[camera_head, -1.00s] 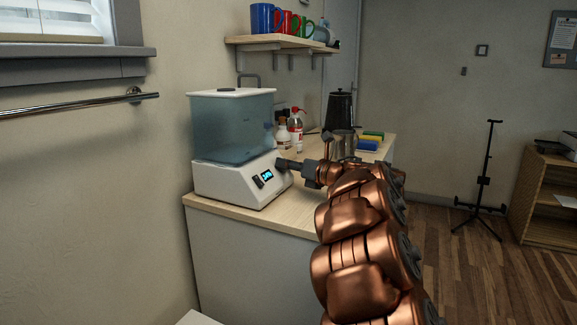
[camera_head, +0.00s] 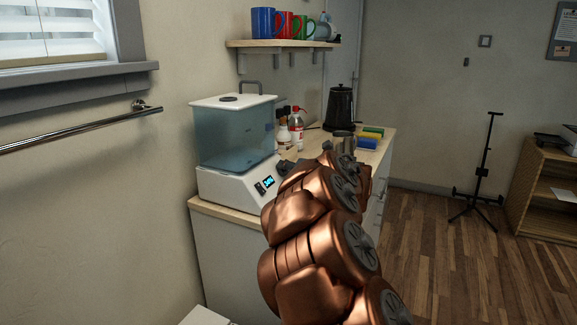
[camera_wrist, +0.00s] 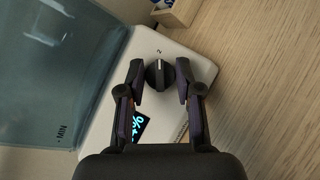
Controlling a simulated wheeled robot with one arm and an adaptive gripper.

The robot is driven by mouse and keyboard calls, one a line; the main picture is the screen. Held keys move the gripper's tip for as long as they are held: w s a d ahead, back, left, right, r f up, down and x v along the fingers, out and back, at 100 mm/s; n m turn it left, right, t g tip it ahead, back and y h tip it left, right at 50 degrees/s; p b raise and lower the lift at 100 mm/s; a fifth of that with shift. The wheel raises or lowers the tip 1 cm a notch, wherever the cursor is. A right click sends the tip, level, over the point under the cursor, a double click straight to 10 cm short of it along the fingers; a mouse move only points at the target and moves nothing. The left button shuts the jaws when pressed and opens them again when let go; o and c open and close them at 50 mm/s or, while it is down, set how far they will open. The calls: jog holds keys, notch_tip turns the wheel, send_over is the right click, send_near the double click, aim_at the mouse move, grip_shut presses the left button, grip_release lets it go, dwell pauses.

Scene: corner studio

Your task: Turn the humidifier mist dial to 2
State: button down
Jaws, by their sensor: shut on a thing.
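The humidifier (camera_head: 232,186) stands on the counter, with a white base, a bluish clear tank (camera_head: 233,135) and a lit blue display (camera_head: 268,182). In the wrist view, its dark round mist dial (camera_wrist: 157,76) is on the white base, with a small "2" printed beside it. The dial's pale pointer line points toward that "2". My gripper (camera_wrist: 159,77) is shut on the dial, one finger on each side. In the head view, my copper arm hides the dial and most of the gripper.
Bottles (camera_head: 297,125), a metal cup (camera_head: 343,142), a dark kettle (camera_head: 339,107) and coloured blocks (camera_head: 369,139) stand farther along the counter (camera_head: 226,212). A shelf (camera_head: 283,43) with mugs hangs above. The wood floor at right is open up to a black stand (camera_head: 480,175).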

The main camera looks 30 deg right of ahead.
dwell(0.3)
jog(key=c, duration=0.8)
grip_release()
jog(key=shift+s+r, duration=0.1)
jog(key=shift+s, duration=0.5)
jog(key=v, duration=1)
jog(key=shift+s+a+r, duration=0.1)
jog(key=shift+s+r, duration=0.05)
jog(key=shift+s, duration=0.2)
